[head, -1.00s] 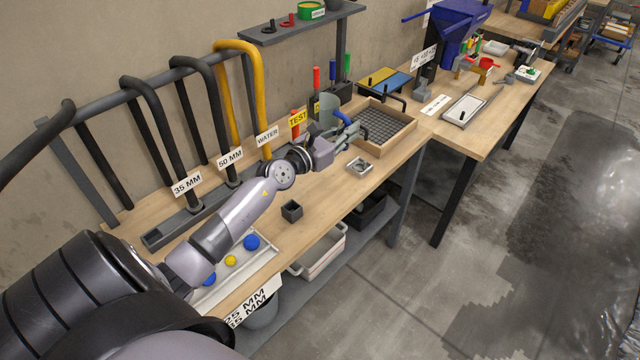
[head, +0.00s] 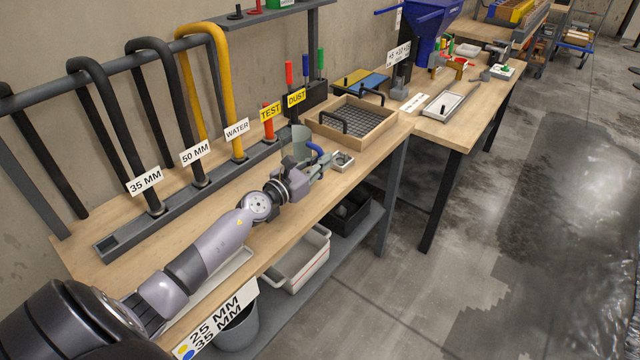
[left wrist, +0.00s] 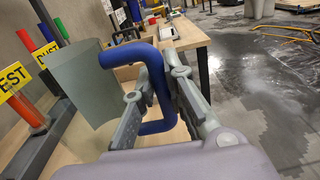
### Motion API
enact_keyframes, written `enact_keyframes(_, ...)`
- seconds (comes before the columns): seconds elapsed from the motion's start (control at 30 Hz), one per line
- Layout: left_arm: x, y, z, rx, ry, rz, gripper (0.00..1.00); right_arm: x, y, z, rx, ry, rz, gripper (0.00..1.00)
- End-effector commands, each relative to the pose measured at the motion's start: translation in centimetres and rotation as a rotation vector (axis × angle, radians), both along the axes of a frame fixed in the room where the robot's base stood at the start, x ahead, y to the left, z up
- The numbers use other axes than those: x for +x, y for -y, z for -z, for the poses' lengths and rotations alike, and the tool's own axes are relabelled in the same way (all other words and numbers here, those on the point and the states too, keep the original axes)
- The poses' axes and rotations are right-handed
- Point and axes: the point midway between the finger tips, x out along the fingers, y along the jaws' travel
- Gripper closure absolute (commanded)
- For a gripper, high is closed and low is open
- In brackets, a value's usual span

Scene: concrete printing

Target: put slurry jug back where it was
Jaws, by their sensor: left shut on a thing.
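The slurry jug (head: 296,142) is a grey-green, open-topped vessel with a blue handle (head: 316,150). My left gripper (head: 312,168) is shut on that handle, and the jug is roughly upright over the wooden bench. In the left wrist view the jug body (left wrist: 84,84) is left of the fingers (left wrist: 160,100), and the blue handle (left wrist: 130,55) passes between them. I cannot tell whether the jug's base touches the bench, as the gripper partly hides it. My right gripper is not in view.
A wooden-framed sieve (head: 384,135) stands just beyond the jug. A pale bin (head: 297,262) sits on the lower shelf.

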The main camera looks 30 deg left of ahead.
Motion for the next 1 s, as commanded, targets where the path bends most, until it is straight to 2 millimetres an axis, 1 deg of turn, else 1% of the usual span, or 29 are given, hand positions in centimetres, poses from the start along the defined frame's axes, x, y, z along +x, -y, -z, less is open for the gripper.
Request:
enact_keyframes(0.13,0.0,0.0,1.0,0.002,0.001,0.000,1.00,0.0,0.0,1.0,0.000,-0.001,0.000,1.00)
enact_keyframes(0.3,0.0,0.0,3.6,-0.001,0.001,-0.001,1.00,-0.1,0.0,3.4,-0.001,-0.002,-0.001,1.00)
enact_keyframes(0.37,0.0,0.0,4.3,0.000,0.002,-0.001,1.00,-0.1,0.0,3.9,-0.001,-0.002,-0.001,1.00)
enact_keyframes(0.63,0.0,0.0,4.2,0.001,0.001,0.000,1.00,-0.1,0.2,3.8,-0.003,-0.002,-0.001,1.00)
enact_keyframes(0.77,0.0,0.0,4.6,0.001,0.001,0.000,1.00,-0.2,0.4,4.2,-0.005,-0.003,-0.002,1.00)
enact_keyframes(0.8,0.0,0.0,4.6,0.001,0.000,0.000,0.87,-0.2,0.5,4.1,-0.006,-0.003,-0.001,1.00)
enact_keyframes(1.0,0.0,0.0,4.5,0.001,0.000,0.000,0.74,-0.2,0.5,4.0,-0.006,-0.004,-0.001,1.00)
